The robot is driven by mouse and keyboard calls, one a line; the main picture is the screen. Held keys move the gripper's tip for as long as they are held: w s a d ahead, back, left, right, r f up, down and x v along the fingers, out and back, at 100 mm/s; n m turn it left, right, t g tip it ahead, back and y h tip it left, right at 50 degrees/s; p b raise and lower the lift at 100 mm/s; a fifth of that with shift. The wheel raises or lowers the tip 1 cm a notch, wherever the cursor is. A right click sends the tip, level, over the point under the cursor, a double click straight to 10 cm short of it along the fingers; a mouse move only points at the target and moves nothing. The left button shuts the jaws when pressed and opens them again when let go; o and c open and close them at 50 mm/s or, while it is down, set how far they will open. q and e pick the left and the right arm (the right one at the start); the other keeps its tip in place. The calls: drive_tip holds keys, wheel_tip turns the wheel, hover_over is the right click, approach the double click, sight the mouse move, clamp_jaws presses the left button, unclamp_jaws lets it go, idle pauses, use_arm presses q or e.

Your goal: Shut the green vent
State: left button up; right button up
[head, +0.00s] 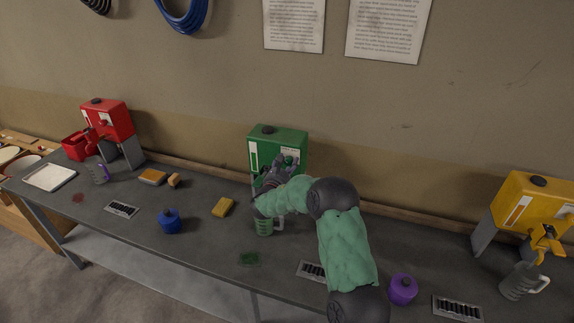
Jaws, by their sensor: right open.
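The green drum (284,138) stands at the back of the workbench, near the middle of the head view. A dark round cap (267,129) sits on its top; I cannot tell whether this vent is open or shut. My right gripper (272,175) is in front of the green drum's lower front, below the cap. It is open, and I see nothing held in it. My green-covered right arm hides part of the drum's front and right side. My left gripper is not in view.
A clear measuring jug (264,227) stands under my right gripper, with a green spill (249,259) nearby. A red drum (106,119) is at left and a yellow drum (537,200) at right.

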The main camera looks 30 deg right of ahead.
clamp_jaws()
drive_tip(key=shift+f+b, duration=0.2)
drive_tip(key=shift+b, duration=0.1)
